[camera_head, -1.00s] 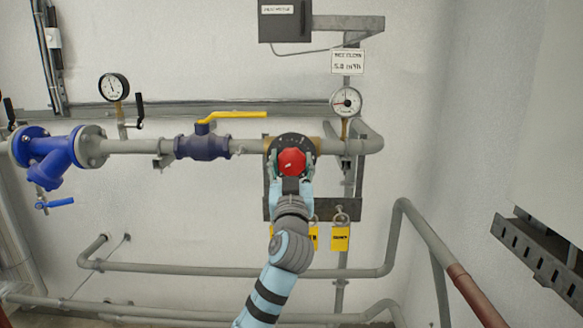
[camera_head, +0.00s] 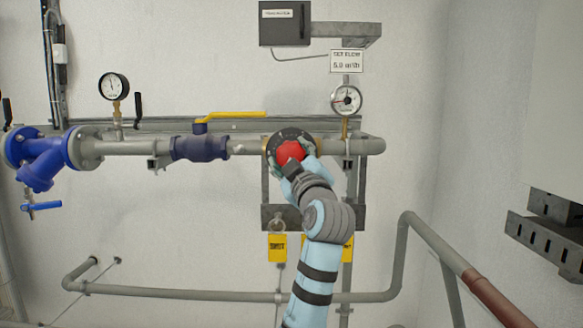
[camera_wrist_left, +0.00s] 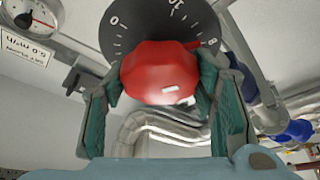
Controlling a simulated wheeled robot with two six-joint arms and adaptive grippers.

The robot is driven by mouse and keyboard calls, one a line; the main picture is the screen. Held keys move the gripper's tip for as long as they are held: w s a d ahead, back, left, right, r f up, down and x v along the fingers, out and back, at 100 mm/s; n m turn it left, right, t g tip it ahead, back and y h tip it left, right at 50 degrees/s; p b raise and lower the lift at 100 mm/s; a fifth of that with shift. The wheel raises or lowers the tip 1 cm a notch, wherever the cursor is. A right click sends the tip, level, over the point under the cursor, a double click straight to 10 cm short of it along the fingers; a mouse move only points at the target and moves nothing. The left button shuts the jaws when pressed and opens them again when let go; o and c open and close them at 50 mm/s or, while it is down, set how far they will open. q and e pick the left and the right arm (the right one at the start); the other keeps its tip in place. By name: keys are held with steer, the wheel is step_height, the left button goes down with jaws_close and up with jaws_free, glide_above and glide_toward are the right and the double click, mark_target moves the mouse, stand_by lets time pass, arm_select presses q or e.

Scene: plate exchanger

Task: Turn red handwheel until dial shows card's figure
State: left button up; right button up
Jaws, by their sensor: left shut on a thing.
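The red handwheel (camera_head: 290,153) sits on the pipe in front of a black scale disc (camera_head: 272,143). My left gripper (camera_head: 294,158) is shut on the handwheel, its arm reaching up from below. In the left wrist view the two green fingers hold the sides of the red handwheel (camera_wrist_left: 162,73), which has a white mark. Numbers show on the black disc (camera_wrist_left: 150,25) behind it. The round dial (camera_head: 347,100) stands right of the handwheel; its needle is too small to read surely. The white card (camera_head: 346,61) above it appears to read 5.0 m³/h. My right gripper is out of view.
A valve with a yellow lever (camera_head: 236,115) and a second gauge (camera_head: 114,87) are on the pipe to the left. Yellow tags (camera_head: 277,247) hang below the handwheel. A lower pipe (camera_head: 180,291) runs beneath. A slotted bracket (camera_head: 545,239) juts out at right.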

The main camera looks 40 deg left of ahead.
arm_select(q)
steer(key=shift+n, duration=0.6)
steer(key=o, duration=1.2)
steer(key=shift+d, duration=0.1)
steer(key=v, duration=1.2)
steer(key=shift+r, duration=0.15)
